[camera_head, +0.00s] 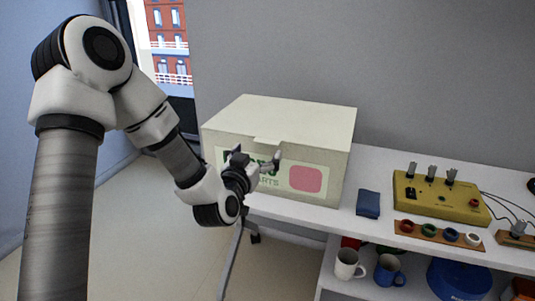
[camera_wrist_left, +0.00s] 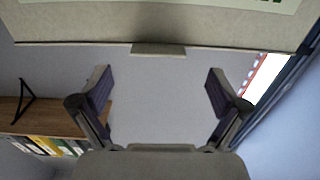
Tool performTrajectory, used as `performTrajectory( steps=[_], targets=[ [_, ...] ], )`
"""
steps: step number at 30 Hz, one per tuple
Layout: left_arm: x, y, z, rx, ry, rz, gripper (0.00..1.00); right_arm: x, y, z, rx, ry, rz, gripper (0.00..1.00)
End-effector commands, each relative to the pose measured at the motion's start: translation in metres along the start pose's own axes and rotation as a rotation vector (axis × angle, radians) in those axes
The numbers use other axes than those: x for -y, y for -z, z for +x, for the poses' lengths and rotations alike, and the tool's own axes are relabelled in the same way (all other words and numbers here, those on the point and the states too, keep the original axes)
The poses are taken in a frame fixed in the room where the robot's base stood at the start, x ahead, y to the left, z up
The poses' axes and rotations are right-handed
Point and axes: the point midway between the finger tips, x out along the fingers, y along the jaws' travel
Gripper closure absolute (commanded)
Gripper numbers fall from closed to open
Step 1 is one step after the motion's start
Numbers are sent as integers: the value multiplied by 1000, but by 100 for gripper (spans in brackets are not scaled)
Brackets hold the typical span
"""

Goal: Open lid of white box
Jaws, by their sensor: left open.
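The white box (camera_head: 330,150) stands on the white table in the head view, with its flat lid (camera_head: 285,112) down. A small tab (camera_head: 267,141) sticks out at the lid's front edge. The box has a label with green lettering and a pink patch on its front. My left gripper (camera_head: 256,157) is in front of the box and hides part of the label. In the left wrist view the gripper (camera_wrist_left: 157,73) is open, its fingers apart and empty. The tab (camera_wrist_left: 158,50) lies between and beyond the fingertips there. My right gripper is not in view.
On the table (camera_head: 388,160), right of the box, are a dark blue cloth-like item (camera_head: 368,204), a yellow device (camera_head: 437,197) and a wooden strip with coloured rings (camera_head: 440,233). Mugs (camera_head: 389,270) stand on the shelf below. The wrist view shows a bookshelf (camera_wrist_left: 30,120).

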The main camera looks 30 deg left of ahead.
Motion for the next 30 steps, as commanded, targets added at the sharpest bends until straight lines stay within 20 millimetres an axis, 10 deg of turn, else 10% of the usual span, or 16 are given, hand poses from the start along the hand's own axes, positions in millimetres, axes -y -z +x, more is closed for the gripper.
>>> performTrajectory(
  steps=[9, 18, 25, 30],
  targets=[
    [-1, 0, 56, 3, -2, 2, 2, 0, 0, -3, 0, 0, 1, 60],
    [-1, 0, 62, 6, -3, 1, 2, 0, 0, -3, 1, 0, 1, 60],
    [-1, 0, 62, 5, -3, 1, 84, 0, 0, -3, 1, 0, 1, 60],
    [-1, 1, 62, 5, -2, 0, 90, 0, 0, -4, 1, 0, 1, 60]
  ],
)
